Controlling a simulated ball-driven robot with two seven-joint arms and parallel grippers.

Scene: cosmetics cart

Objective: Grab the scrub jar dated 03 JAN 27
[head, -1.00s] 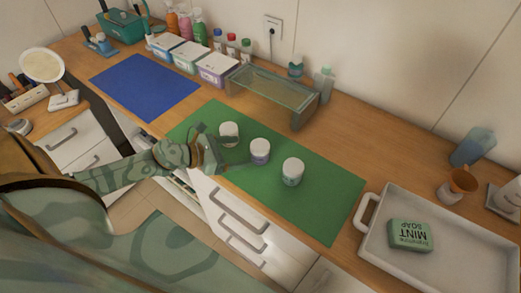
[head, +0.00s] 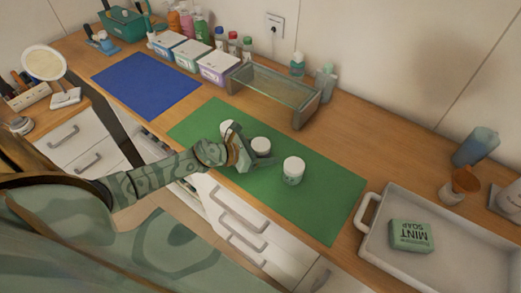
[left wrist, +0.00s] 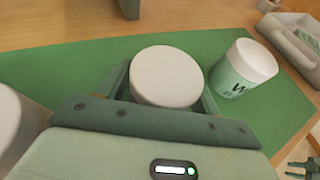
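Three white-lidded jars stand on the green mat (head: 318,205). The left jar (head: 226,128) is partly hidden by my left gripper (head: 250,155). The middle jar (head: 261,145) stands at the gripper's fingers. The right jar (head: 293,171) has a pale green label and stands apart. In the left wrist view, the middle jar (left wrist: 166,76) lies between the spread fingers, its lid facing up and its label hidden. The right jar (left wrist: 243,72) shows dark print too small to read as a date. The left jar (left wrist: 8,120) is cut off at the edge.
A glass-topped stand (head: 272,88) is behind the mat. A white tray (head: 368,215) with a mint soap (head: 411,236) is at the right. A blue mat (head: 145,85) lies clear at the left. The mat's right end is free.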

